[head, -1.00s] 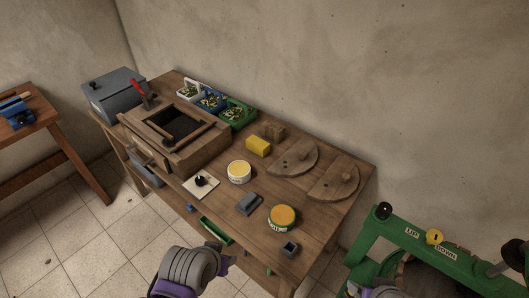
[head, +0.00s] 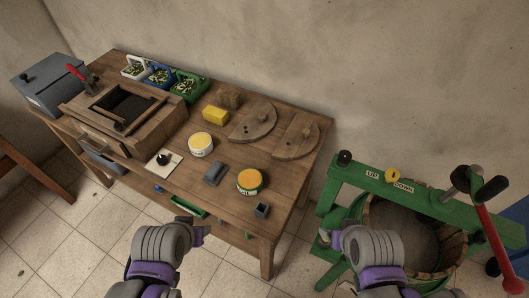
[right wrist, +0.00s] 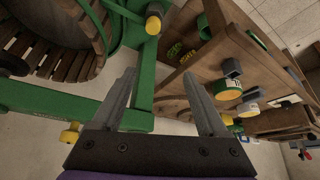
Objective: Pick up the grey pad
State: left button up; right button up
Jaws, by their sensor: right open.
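The grey pad (head: 214,173) is a small grey block lying flat on the wooden workbench (head: 190,190), between the white tin with yellow contents (head: 200,145) and the orange-topped tin (head: 251,181). My left gripper (head: 200,232) is in front of the bench, nearer to me than the pad and not touching it. Its jaws are too small to judge. My right gripper (head: 332,238) is right of the bench, in front of the green press frame. In the right wrist view (right wrist: 165,90) its two fingers are spread with nothing between them.
A small dark grey cup (head: 262,210) stands near the bench's front right corner.

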aim_at(214, 174)
jog(key=z, duration=1.6)
jog(key=u, duration=0.45)
jog(key=l+u, duration=0.1)
jog(key=u, duration=0.35)
jog(key=k+u, duration=0.1)
jog(key=u, duration=0.8)
jog(key=k+u, duration=0.1)
jog(key=u, duration=0.35)
jog(key=i+j, duration=0.45)
jog(key=j, duration=0.25)
jog(key=i+j+z, duration=0.1)
jog(key=z, duration=0.35)
jog(key=j+z, duration=0.15)
jog(key=z, duration=0.3)
jog(key=j+z, duration=0.15)
jog(key=z, duration=0.9)
jog(key=i+j, duration=0.05)
